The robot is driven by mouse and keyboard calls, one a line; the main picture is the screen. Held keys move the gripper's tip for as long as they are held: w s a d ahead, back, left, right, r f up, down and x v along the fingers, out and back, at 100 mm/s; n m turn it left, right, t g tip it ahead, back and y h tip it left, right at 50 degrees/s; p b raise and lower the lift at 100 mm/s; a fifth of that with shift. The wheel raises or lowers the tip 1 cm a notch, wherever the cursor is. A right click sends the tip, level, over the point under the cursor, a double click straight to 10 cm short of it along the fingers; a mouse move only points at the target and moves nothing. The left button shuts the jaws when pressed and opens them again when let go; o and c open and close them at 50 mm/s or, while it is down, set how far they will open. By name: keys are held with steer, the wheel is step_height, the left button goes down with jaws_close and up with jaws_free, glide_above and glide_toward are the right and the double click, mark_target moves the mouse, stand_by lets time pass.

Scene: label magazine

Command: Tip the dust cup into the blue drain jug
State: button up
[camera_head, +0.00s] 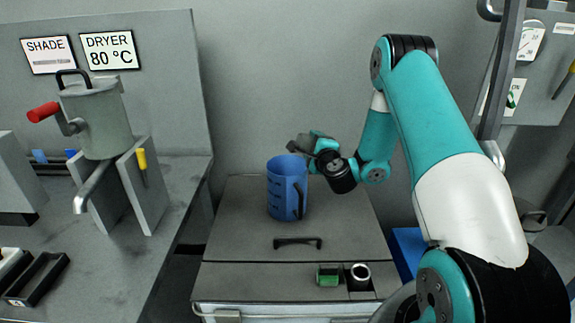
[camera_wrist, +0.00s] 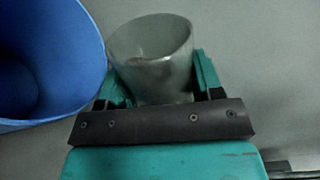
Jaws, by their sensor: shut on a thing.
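The blue drain jug (camera_head: 284,192) stands upright on the grey cabinet top, its dark handle at the right front. My gripper (camera_head: 310,146) is above the jug's rim, toward its right side. In the wrist view my gripper (camera_wrist: 160,82) is shut on the dust cup (camera_wrist: 152,72), a pale grey-green cup between the two teal fingers. A little brownish matter shows inside the cup. The jug (camera_wrist: 45,75) is close on the cup's left in that view. In the head view the cup is small and dark, so its exact tilt is unclear.
A dryer hopper (camera_head: 100,120) with a red-handled crank stands on the left bench. The cabinet top right of the jug is clear.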

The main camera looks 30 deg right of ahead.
mark_target(300, 143)
steer(key=shift+w+a+r+n+p, duration=0.25)
steer(key=shift+a+r+n+p, duration=0.1)
steer(key=shift+a+n+p, duration=0.4)
stand_by(0.3)
steer(key=shift+w+a+r+n+p, duration=0.1)
steer(key=shift+a+r+n+p, duration=0.2)
steer(key=shift+n+p, duration=0.45)
steer(key=shift+w+a+r+n+p, duration=0.1)
steer(key=shift+r+n+p, duration=0.25)
steer(key=shift+n+p, duration=0.35)
stand_by(1.3)
steer(key=shift+a+f+n+h, duration=0.25)
steer(key=shift+f+n, duration=0.25)
steer(key=shift+n, duration=0.4)
stand_by(0.5)
steer(key=shift+w+a+r+n+p, duration=0.25)
steer(key=shift+n+p, duration=0.6)
steer(key=shift+p, duration=1.15)
steer(key=shift+a+r+n+p, duration=0.3)
steer(key=shift+n+p, duration=0.55)
steer(key=shift+p, duration=1.1)
